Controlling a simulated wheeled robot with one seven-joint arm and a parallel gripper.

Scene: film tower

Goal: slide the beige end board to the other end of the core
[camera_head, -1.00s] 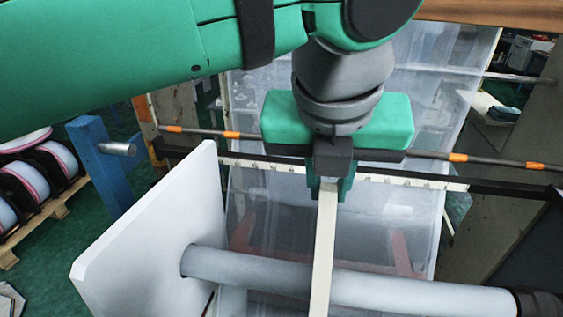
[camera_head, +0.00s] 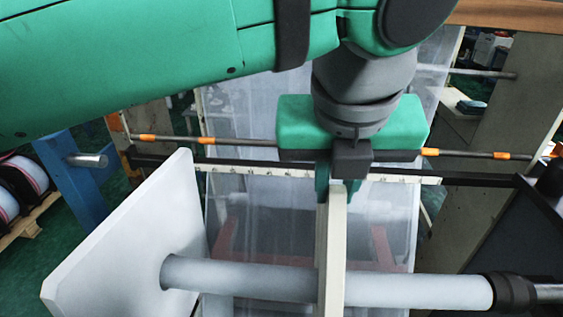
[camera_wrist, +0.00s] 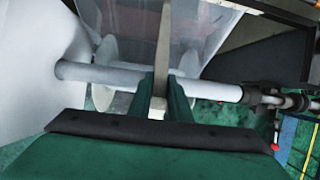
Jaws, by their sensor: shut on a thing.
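The beige end board (camera_head: 332,255) stands upright and nearly edge-on to me, around the pale core (camera_head: 420,290). It sits about midway along the core's visible length, apart from both ends. My gripper (camera_head: 336,192) is shut on its top edge from above. In the wrist view the board (camera_wrist: 163,50) shows as a thin strip between my fingers (camera_wrist: 160,98), with the core (camera_wrist: 105,75) running crosswise on both sides. The board's lower part is cut off by the head view's bottom edge.
A large white board (camera_head: 125,245) stands at the core's left end. A dark holder (camera_head: 510,291) grips the right end. A bar with orange bands (camera_head: 232,141) and a translucent film sheet (camera_head: 255,220) lie behind. The core's right half is clear.

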